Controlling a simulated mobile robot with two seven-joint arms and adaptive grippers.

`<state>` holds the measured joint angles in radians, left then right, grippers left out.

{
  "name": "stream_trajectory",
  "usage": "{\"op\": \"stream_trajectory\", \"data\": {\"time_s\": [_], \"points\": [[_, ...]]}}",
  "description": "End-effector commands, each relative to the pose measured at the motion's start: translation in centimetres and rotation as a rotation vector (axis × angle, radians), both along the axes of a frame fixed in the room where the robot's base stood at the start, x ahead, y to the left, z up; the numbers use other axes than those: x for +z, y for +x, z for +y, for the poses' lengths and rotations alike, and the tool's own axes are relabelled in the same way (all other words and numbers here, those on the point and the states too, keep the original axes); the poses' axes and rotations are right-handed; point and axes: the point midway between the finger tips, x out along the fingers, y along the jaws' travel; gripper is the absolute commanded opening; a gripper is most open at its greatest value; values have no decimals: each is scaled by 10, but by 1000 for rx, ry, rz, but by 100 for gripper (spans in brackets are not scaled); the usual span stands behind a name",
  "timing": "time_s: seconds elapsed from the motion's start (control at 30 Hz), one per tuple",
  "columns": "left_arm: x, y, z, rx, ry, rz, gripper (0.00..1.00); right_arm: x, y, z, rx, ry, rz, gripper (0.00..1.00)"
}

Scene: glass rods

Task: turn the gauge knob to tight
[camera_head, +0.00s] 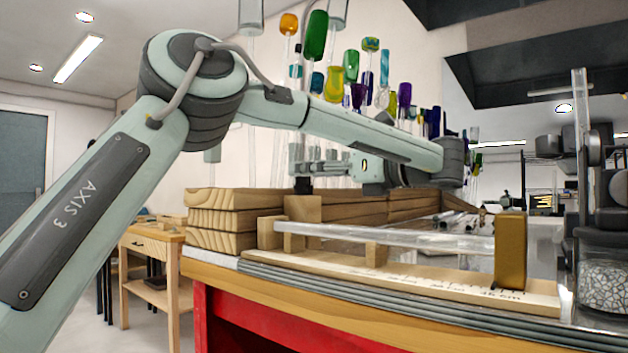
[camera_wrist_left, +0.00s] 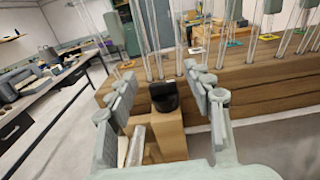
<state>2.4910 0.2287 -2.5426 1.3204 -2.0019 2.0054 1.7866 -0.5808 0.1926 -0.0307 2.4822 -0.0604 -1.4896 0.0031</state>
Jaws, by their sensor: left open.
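The gauge knob (camera_wrist_left: 164,96) is a small black knob on top of a wooden block (camera_wrist_left: 160,130). In the head view the knob (camera_head: 303,185) shows small and dark above the block at the left end of the gauge. My left gripper (camera_wrist_left: 161,78) is open in the wrist view, with one finger to each side of the knob and a gap on both sides. In the head view the left gripper (camera_head: 303,168) points left, just above the knob. I cannot make out the knob's tight mark. My right gripper is not in view.
A clear glass rod (camera_head: 385,237) lies on wooden supports over a marked wooden scale (camera_head: 420,279), near a brass-coloured block (camera_head: 510,250). Stacked timber (camera_head: 222,220) stands at left behind the gauge. Upright glass rods (camera_wrist_left: 147,30) stand beyond the fingers.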

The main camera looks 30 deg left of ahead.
Motion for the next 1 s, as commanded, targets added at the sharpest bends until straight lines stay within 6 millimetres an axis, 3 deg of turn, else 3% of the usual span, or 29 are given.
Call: {"op": "stream_trajectory", "data": {"time_s": [0.2, 0.4, 0.57, 1.0], "points": [[45, 0, 0, 1, 0, -5, 52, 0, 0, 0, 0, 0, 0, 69], [73, 0, -1, 0, -1, -1, 52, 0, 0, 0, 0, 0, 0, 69], [81, 0, 0, 0, 0, 1, 52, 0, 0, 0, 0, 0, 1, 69], [82, 0, 0, 0, 0, 1, 52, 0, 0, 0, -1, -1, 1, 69]]}}
